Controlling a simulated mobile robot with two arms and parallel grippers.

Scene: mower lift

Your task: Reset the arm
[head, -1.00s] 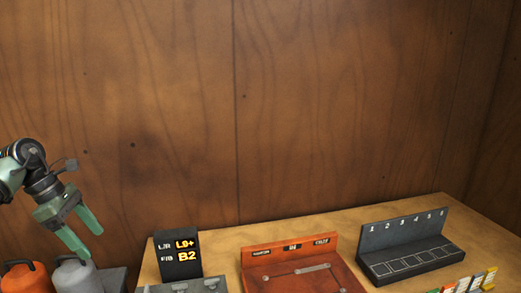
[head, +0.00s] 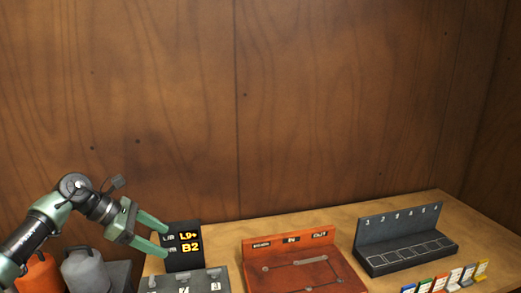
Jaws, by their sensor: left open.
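My left arm comes in from the left in the head view. Its left gripper (head: 162,240) has two green fingers that stand apart with nothing between them. The fingers point right and slightly down, in front of the left part of a black display sign (head: 184,262) reading "L9+" and "B2". They cover part of its small lettering. Whether they touch the sign I cannot tell. My right gripper is not in view.
A grey panel (head: 215,283) with numbered parts lies below the sign. An orange-red tray (head: 290,246) stands mid-table. A dark numbered rack (head: 404,236) and several coloured tags (head: 440,282) are at right. Orange (head: 38,274) and grey (head: 84,272) canisters stand at left.

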